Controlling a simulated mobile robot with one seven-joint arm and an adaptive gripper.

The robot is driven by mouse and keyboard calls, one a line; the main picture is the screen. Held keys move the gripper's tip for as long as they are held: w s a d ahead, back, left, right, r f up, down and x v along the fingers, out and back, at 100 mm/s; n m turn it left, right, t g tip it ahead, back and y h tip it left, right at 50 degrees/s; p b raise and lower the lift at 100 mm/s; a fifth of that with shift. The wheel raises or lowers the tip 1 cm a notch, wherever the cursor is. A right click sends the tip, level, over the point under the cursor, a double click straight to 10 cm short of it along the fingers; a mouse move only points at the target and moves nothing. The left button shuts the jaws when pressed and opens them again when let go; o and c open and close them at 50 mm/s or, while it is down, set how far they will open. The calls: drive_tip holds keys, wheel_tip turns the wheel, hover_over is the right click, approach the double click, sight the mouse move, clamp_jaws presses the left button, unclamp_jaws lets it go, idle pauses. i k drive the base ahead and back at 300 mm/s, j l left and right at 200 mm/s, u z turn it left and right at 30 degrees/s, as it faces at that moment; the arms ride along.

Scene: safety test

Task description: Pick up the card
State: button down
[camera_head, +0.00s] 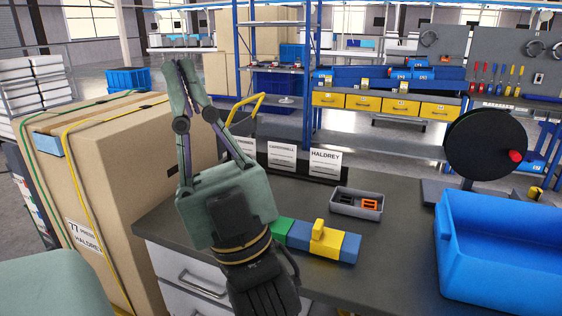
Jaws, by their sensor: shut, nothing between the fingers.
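Several white cards with printed names stand in a row in a dark holder at the back of the grey workbench. The right card (325,162) reads HALDREY. The middle card (281,156) has a name too small to read surely. The left card (246,146) is partly hidden behind my gripper. I cannot tell which one is the task's card. My gripper (181,66) is shut and empty, its fingertips together and pointing up in the picture. It appears left of the cards and apart from them, in front of the large cardboard box.
The workbench (205,222) carries a small grey tray (343,208) with black and orange items, a green, blue and yellow block assembly (325,240), a blue bin (500,250) and a black reel (485,145). A strapped cardboard box (120,170) stands left.

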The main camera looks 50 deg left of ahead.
sight(323, 163)
drive_tip(key=u, duration=1.1)
drive_tip(key=l, duration=0.75)
drive_tip(key=i+l, duration=0.15)
drive_tip(key=i, duration=0.3)
drive_tip(key=i+l+u, duration=0.1)
drive_tip(key=i, duration=0.35)
